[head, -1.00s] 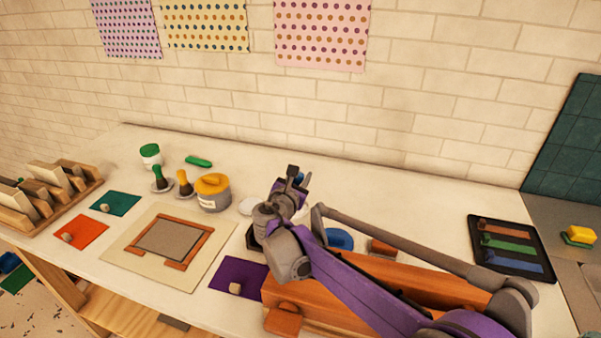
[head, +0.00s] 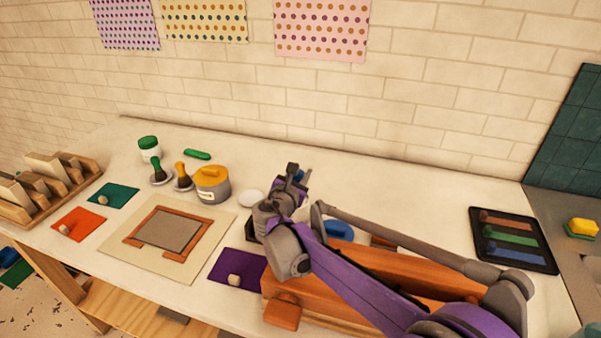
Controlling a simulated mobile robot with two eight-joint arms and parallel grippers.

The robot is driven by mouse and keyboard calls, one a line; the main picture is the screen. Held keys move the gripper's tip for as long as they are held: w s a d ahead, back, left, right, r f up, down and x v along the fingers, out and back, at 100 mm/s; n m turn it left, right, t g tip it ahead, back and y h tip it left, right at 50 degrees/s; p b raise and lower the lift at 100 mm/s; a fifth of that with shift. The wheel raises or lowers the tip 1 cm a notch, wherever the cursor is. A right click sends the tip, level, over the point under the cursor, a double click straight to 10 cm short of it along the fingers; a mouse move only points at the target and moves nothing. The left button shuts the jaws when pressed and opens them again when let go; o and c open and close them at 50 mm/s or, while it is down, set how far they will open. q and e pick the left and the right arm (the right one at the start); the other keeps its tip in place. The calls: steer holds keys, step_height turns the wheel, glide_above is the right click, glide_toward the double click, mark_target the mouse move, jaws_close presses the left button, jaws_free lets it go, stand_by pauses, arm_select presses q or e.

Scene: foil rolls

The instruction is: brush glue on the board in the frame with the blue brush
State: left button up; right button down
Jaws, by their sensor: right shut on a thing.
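The grey board (head: 168,230) lies inside a reddish-brown wooden frame (head: 187,256) on a beige mat (head: 119,262). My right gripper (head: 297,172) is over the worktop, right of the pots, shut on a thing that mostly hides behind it. A bit of blue (head: 301,176) shows at its fingers, which fits the blue brush; bristles cannot be made out. A white saucer (head: 251,198) beside the gripper looks empty. A grey pot (head: 212,189) with a yellow lid and a label stands left of it. My left gripper is out of view.
Green (head: 156,166) and yellow (head: 182,174) brushes stand on saucers near a green-lidded jar (head: 149,149). Orange, teal and purple (head: 226,265) mats hold small knobs. My right arm crosses an orange-brown wooden box (head: 285,286). A black tray (head: 514,262) is at right.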

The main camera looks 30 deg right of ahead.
steer(key=shift+f+b, duration=0.35)
steer(key=shift+f, duration=0.3)
stand_by(1.3)
step_height(320, 180, up, 7)
steer(key=p, duration=0.5)
stand_by(0.3)
steer(key=shift+a+f, duration=0.1)
stand_by(0.7)
